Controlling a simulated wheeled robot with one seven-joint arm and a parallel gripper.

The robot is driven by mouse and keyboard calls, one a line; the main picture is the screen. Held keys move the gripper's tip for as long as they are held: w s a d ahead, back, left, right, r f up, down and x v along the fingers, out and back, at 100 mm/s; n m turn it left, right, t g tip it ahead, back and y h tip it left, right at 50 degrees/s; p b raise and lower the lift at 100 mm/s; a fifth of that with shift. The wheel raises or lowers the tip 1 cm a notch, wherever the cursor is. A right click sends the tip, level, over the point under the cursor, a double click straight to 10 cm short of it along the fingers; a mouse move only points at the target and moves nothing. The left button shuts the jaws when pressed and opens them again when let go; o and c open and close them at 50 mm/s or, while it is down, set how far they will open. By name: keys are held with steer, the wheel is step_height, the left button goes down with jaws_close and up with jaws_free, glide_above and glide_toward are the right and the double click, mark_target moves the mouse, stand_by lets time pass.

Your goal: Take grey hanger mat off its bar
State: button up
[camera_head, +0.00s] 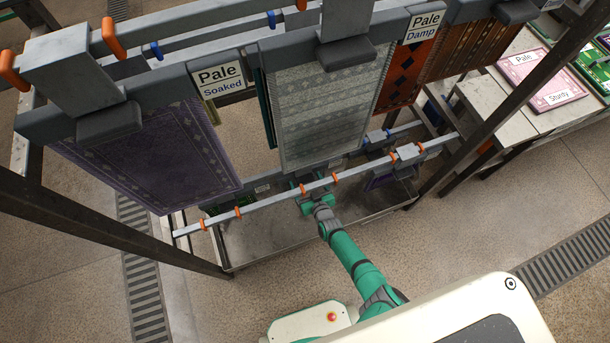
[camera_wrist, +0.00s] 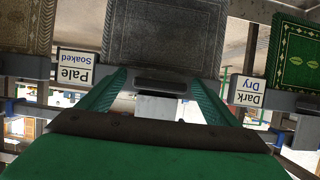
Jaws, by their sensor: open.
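The grey patterned mat (camera_head: 325,110) hangs flat from the upper rail in the head view, with a dark grey hanger block (camera_head: 346,54) at its top. In the wrist view the picture is upside down, and a grey mat (camera_wrist: 165,38) fills the top middle. A dark hanger block (camera_wrist: 158,84) shows between the two green fingers there. My gripper (camera_wrist: 160,92) is open, one finger on each side of that block; I cannot tell how far off it is or whether they touch. In the head view my gripper (camera_head: 308,194) is low, beside the lower bar, partly hidden.
A purple mat (camera_head: 150,155) hangs left of the grey one, near the "Pale Soaked" sign (camera_head: 219,80). An orange-brown mat (camera_head: 405,72) hangs to the right, by the "Pale Damp" sign (camera_head: 424,26). A lower bar (camera_head: 270,203) with orange rings crosses in front of a tray (camera_head: 285,242).

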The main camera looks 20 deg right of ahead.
steer(key=c, duration=1.7)
steer(key=shift+r, duration=0.15)
